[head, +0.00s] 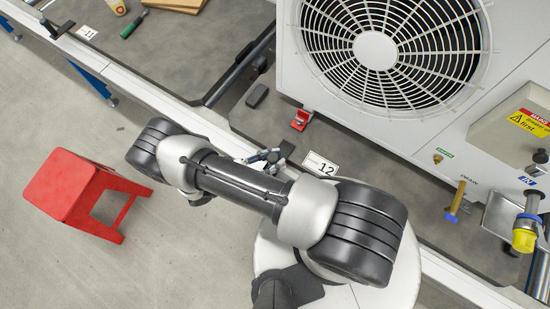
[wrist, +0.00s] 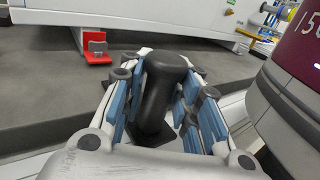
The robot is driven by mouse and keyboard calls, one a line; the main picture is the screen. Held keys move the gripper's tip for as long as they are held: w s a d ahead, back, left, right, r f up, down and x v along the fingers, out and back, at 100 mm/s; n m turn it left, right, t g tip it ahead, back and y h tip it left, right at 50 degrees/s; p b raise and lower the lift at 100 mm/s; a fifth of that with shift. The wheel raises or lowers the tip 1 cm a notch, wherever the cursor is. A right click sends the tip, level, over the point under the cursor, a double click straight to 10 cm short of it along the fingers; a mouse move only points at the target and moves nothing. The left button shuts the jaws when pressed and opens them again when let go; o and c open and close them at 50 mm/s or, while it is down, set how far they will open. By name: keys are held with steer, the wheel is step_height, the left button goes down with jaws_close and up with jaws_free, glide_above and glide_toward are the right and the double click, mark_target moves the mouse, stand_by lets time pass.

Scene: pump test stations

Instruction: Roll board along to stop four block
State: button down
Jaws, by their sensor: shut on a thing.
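My gripper (head: 266,158) is at the near edge of the bench, left of the number 12 plate. In the wrist view my gripper (wrist: 168,110) has its blue-padded fingers shut around a dark upright handle (wrist: 160,95) with a rounded top. The handle's foot is partly hidden. A dark grey board (head: 370,155) lies under the large white fan unit (head: 420,100). A red block (head: 301,119) sits at the unit's near left foot; it also shows in the wrist view (wrist: 97,50). I cannot tell which block is stop four.
A small black block (head: 257,96) lies left of the red one. A red stool (head: 75,195) stands on the floor at left. A second grey board (head: 170,50) bears a green-handled tool (head: 134,24) and a cup (head: 117,6). Yellow-capped fittings (head: 524,238) project at right.

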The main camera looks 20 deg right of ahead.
steer(key=shift+w+a, duration=1.15)
steer(key=shift+w, duration=0.1)
steer(key=shift+s, duration=0.1)
steer(key=c, duration=1.1)
jaws_free()
steer(key=shift+d, duration=0.1)
